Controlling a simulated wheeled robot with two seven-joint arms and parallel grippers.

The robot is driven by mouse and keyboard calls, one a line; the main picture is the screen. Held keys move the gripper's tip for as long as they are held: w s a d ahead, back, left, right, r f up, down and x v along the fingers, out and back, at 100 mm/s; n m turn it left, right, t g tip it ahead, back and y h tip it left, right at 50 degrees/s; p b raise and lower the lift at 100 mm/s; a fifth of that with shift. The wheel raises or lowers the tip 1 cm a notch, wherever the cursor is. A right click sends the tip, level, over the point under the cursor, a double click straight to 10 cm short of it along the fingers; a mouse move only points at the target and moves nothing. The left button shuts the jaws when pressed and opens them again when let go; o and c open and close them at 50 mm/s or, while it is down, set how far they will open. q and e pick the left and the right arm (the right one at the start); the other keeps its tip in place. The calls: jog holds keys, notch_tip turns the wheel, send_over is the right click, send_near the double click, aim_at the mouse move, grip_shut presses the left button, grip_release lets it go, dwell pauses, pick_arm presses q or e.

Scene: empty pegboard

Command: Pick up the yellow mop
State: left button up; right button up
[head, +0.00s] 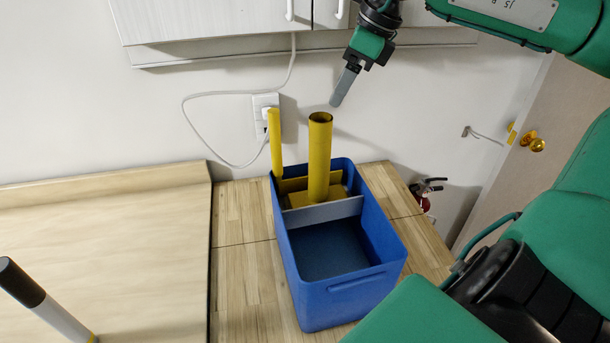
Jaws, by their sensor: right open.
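A blue bin (335,305) stands on the wooden worktop, with a grey divider (325,214) across it. Two yellow upright things rise from its back compartment. One is a thick tube (319,160) with a dark hollow top, standing by a flat yellow piece (297,198). The other is a thinner yellow stick (276,145) to its left. I cannot tell which of them is the mop; their lower ends are partly hidden. My right gripper (340,97) is open and empty, pointing down above and slightly right of the thick tube, apart from it. My left gripper is not in view.
White cabinets (215,16) hang on the wall above. A white cable (186,112) runs to a wall outlet (259,100) behind the bin. A fire extinguisher (426,193) and a door (545,150) are at right. A black-and-white rod (45,300) shows at lower left. The bin's front compartment is empty.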

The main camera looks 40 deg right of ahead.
aim_at(320, 134)
jog(key=p+x, duration=0.1)
jog(key=x, duration=0.4)
jog(key=shift+p+x, duration=0.3)
jog(key=shift+x, duration=0.75)
jog(key=shift+f, duration=0.1)
jog(key=shift+f+p, duration=0.15)
jog(key=shift+p, duration=0.15)
jog(key=p+x, duration=0.2)
jog(key=x, duration=0.1)
jog(key=shift+s+d, duration=0.15)
jog(key=shift+s, duration=0.05)
jog(key=shift+w+f, duration=0.1)
jog(key=shift+f, duration=0.3)
jog(key=shift+w+a+f, duration=0.15)
jog(key=shift+a+f, duration=0.1)
jog(key=shift+f, duration=0.25)
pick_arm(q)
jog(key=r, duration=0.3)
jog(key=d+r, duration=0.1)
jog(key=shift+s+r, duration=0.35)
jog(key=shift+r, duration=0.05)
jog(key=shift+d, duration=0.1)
